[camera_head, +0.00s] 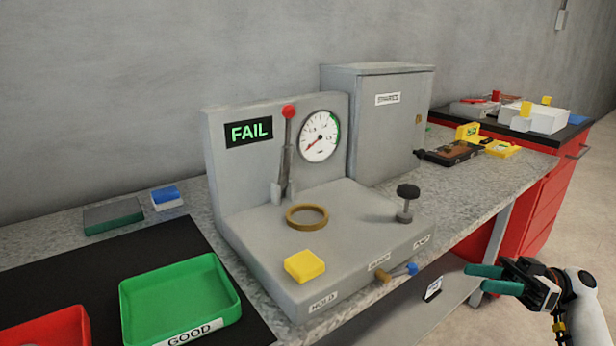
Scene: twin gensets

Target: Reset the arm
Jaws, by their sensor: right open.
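My right gripper (486,279) is in the camera_head view at the lower right, with green fingers apart and nothing between them. It is in front of the bench edge, to the right of the grey test stand (360,222). The stand has a lever arm with a red knob (289,112), standing nearly upright beside a green FAIL display (249,132) and a round gauge (320,136). A brass ring (307,216) lies on the stand below the lever. My left gripper is out of view.
A yellow block (304,266), a black knob (408,192) and a blue-tipped handle (411,268) are on the stand. A green GOOD tray (168,282) and a red tray (50,330) lie at left. A grey cabinet (385,135) stands behind. Open floor lies at right.

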